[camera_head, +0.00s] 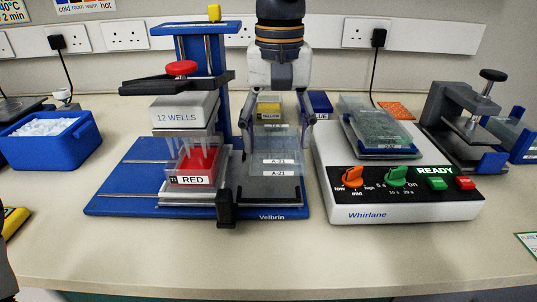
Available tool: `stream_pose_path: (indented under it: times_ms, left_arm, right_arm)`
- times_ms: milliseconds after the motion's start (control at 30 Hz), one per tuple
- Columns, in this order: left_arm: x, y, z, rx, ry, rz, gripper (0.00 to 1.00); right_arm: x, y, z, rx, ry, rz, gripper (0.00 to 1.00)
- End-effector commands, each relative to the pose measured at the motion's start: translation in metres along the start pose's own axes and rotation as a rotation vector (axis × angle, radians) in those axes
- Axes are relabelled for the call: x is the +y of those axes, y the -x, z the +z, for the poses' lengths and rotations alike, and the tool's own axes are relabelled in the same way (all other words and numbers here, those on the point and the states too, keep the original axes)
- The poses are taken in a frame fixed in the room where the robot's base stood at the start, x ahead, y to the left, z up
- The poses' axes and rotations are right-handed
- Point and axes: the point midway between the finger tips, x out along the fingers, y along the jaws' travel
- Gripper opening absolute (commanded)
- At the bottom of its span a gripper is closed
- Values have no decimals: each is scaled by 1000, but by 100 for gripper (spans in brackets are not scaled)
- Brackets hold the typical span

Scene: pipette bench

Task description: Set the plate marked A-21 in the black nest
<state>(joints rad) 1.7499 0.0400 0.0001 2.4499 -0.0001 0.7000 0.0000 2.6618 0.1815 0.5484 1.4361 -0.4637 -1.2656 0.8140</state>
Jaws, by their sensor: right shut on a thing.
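The clear plate marked A-21 (277,143) is between the two fingers of my right gripper (277,120), which comes down from the top centre and is shut on it. Two A-21 labels show one above the other at its front. The plate is over the black nest (270,192), on the right part of the blue Velbrin base. The nest's dark front part shows below the labels. I cannot tell whether the plate touches the nest.
Left of the nest, a 12 WELLS block (184,112) hangs over a RED reservoir (195,166). A white Whirlane shaker (395,200) with a clear-lidded plate stands close on the right. A YELLOW reservoir (269,108) is behind. The front bench is clear.

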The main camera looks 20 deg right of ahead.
Motion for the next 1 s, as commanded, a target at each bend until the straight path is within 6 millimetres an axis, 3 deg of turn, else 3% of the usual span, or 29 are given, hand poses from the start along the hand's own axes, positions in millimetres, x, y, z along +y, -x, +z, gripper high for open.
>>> stream_pose_path:
  times_ms: [233,400,767,800,833,867,1000]
  left_arm:
    - [0,-7,6,-26,0,-1,40]
    - [0,-4,4,-17,0,-1,40]
    - [0,-3,2,-10,0,0,40]
    - [0,-3,2,-11,0,-1,40]
    - [0,-3,2,-11,0,-1,40]
    - [0,-3,2,-11,0,-1,40]
    - [0,-3,3,-11,0,-1,40]
  right_arm:
    - [-15,-26,-13,-3,1,1,37]
    - [-14,-51,-12,3,0,-1,37]
    - [-14,-55,-12,7,1,-1,37]
    - [-14,-55,-12,6,1,-1,71]
    - [-14,-55,-12,6,1,-1,78]
    - [-14,-55,-12,6,1,-1,84]
    - [-14,-55,-12,5,1,-1,84]
